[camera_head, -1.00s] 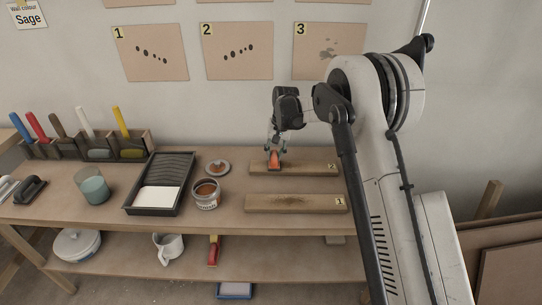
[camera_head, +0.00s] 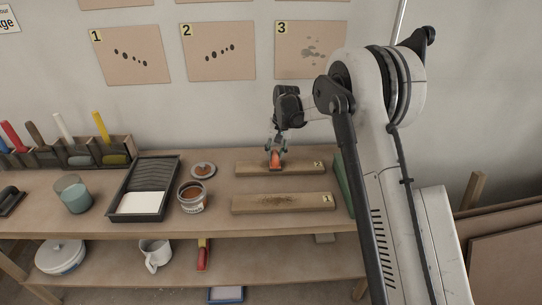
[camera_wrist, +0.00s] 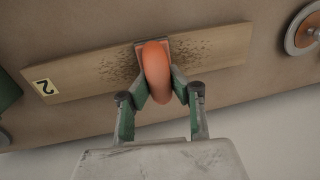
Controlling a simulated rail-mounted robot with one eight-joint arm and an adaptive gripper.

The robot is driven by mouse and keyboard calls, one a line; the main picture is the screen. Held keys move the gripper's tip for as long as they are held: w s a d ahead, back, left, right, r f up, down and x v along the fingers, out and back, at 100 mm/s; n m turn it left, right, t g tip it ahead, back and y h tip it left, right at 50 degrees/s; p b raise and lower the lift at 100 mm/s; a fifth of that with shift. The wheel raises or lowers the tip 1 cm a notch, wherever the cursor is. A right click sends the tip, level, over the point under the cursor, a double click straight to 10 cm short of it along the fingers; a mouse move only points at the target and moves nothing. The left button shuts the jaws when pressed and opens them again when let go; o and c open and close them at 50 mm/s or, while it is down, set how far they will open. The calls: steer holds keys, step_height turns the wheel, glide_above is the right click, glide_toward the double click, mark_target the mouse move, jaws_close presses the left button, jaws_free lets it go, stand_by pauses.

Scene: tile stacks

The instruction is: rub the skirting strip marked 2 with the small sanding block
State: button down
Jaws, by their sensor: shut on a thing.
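The skirting strip marked 2 (camera_head: 302,168) lies flat on the bench top, behind the strip marked 1 (camera_head: 283,203). In the wrist view the strip marked 2 (camera_wrist: 85,78) has dark specks on its face, on both sides of the block. My gripper (camera_head: 276,150) is over this strip, left of its middle in the head view. It is shut on the small sanding block, whose orange grip (camera_wrist: 156,70) shows between the fingers (camera_wrist: 160,92). The block's base appears to rest on the strip; the face under it is hidden.
A tin (camera_head: 192,198), its lid (camera_head: 203,170) and a paint tray (camera_head: 120,190) stand to the left. A green object (camera_head: 344,183) stands by the strips' right ends, partly behind my arm. A glass (camera_head: 73,195) is farther left. Strip 1 also bears dark specks.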

steer(key=shift+d+b, duration=0.65)
steer(key=shift+d, duration=2.9)
steer(key=shift+a+b, duration=0.8)
steer(key=shift+a, duration=6.25)
steer(key=shift+d, duration=1.8)
steer(key=shift+d+f+b, duration=0.1)
steer(key=shift+d+b, duration=0.65)
steer(key=shift+d, duration=4.4)
steer(key=shift+a, duration=3.65)
